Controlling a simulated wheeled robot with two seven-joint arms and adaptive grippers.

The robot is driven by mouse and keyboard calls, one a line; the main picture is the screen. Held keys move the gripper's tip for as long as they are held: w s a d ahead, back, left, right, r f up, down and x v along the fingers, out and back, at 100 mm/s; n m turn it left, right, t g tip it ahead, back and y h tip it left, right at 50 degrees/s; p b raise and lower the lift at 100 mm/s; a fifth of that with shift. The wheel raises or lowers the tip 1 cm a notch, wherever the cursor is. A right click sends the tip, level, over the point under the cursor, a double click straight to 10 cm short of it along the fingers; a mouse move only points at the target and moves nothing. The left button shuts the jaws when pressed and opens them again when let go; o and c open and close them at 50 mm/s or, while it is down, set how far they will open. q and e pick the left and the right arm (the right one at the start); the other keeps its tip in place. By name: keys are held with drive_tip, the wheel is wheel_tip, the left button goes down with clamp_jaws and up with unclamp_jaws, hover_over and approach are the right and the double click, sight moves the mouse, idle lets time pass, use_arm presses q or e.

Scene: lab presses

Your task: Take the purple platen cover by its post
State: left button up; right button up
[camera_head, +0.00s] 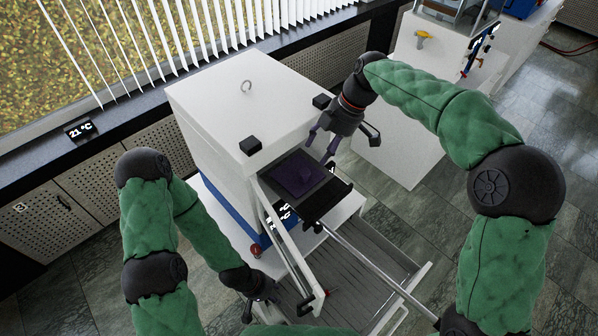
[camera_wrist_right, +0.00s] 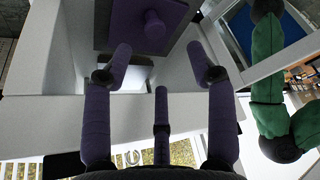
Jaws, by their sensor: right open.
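The purple platen cover (camera_head: 298,173) lies flat on a dark plate in front of the white press (camera_head: 215,115). In the right wrist view the cover (camera_wrist_right: 105,30) is at the top, and its short round post (camera_wrist_right: 154,28) sticks up from it. My right gripper (camera_head: 342,142) is beside the press front, to the upper right of the cover. It is open and empty; in the wrist view its purple fingers (camera_wrist_right: 160,62) are spread just short of the post, apart from it. My left gripper (camera_head: 260,306) hangs low near the press's lower left corner, its fingers partly hidden.
A white-framed door (camera_head: 285,236) stands open at the press's front left. A metal bar (camera_head: 365,258) runs from the dark plate's front over a grooved metal tray (camera_head: 400,268). Another white machine (camera_head: 400,140) stands behind at the right. A window ledge runs along the back.

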sight(305, 171)
drive_tip(key=shift+w+x, duration=0.2)
drive_tip(key=shift+x, duration=2.55)
drive_tip(key=shift+w+x, duration=0.15)
drive_tip(key=shift+x, duration=2.6)
clamp_jaws()
